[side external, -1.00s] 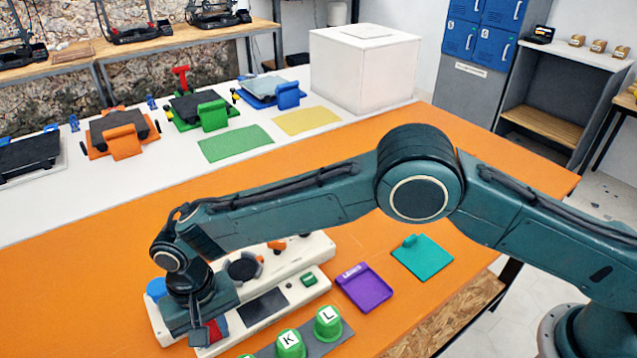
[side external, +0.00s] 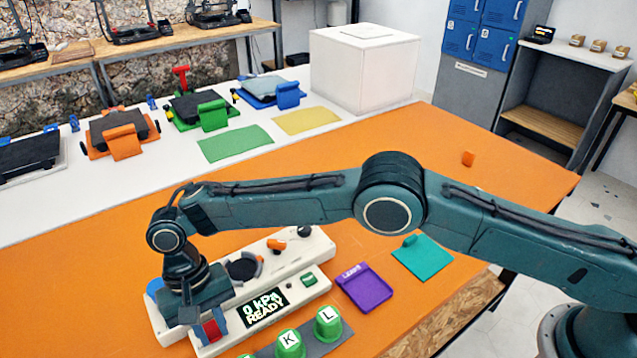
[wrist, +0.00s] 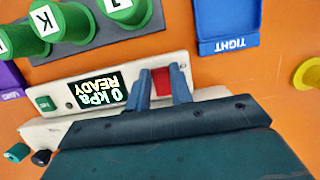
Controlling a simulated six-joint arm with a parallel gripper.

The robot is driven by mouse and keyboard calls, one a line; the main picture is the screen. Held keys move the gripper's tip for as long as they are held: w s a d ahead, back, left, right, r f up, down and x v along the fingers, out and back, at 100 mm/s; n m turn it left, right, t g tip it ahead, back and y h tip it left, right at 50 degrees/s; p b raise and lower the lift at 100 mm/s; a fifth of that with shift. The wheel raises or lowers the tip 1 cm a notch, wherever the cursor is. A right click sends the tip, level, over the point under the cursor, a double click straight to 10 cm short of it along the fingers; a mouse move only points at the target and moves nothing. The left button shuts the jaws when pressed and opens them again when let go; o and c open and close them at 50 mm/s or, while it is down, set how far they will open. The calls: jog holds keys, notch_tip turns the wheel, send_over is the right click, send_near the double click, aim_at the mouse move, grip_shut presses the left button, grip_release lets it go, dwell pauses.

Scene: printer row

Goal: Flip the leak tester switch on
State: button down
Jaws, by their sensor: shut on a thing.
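The leak tester is a long white unit (side external: 316,246) on the orange table, with a sloped front panel. Its display (side external: 264,307) is lit and reads "0 kPa READY"; it also shows upside down in the wrist view (wrist: 96,94). A red switch (wrist: 161,80) sits beside the display, and part of it shows in the side view (side external: 211,330). My gripper (side external: 207,322) is down at the panel, shut on the red switch. In the wrist view its blue-grey fingers (wrist: 162,88) stand either side of the red. The switch's exact tilt is hidden by the fingers.
Green lettered cylinders (side external: 328,324) stand on a grey strip close in front of the tester. A purple tray (side external: 365,290) and a teal plate (side external: 422,258) lie to its right. A blue "TIGHT" tray (wrist: 226,25) lies nearby. The orange table's far right is mostly clear.

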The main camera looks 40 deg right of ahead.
jog(key=shift+s+a, duration=0.1)
jog(key=shift+a, duration=0.1)
jog(key=c, duration=1.3)
grip_release()
jog(key=shift+c, duration=0.2)
jog(key=shift+o, duration=0.5)
jog(key=shift+d, duration=0.1)
jog(key=shift+s+t, duration=0.1)
jog(key=shift+t, duration=0.2)
jog(key=shift+s+f+t, duration=0.1)
jog(key=shift+s+t, duration=0.05)
jog(key=shift+t, duration=0.55)
